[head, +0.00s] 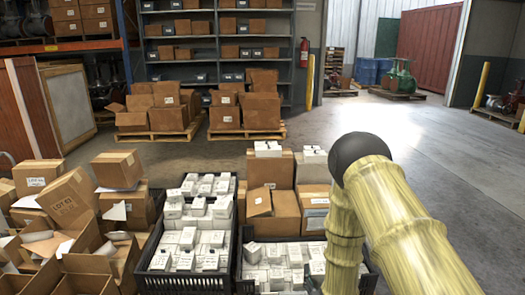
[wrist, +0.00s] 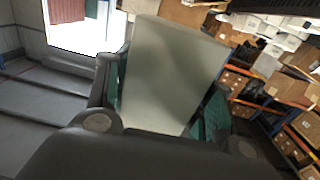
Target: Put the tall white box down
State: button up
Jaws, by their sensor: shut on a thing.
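The tall white box (wrist: 172,75) is in my gripper (wrist: 162,92) in the wrist view. It is a plain pale box, tilted in the picture, with green-lined dark fingers against its two sides. My gripper is shut on it, and its lower end is partly hidden behind the gripper body. In the head view my arm reaches in at the lower right, and neither the gripper nor the held box can be made out there.
Two black crates, a left one (head: 187,284) and a right one (head: 240,255), hold several small white boxes. Cardboard boxes (head: 272,208) stand behind the right crate, and a loose pile (head: 70,200) is at the left. Loaded pallets (head: 247,134) stand farther back. Open floor (head: 420,140) lies to the right.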

notch_tip(320, 180, up, 27)
jog(key=p, duration=2.5)
jog(key=s+r, duration=0.2)
jog(key=s, duration=0.4)
jog(key=shift+r, duration=0.4)
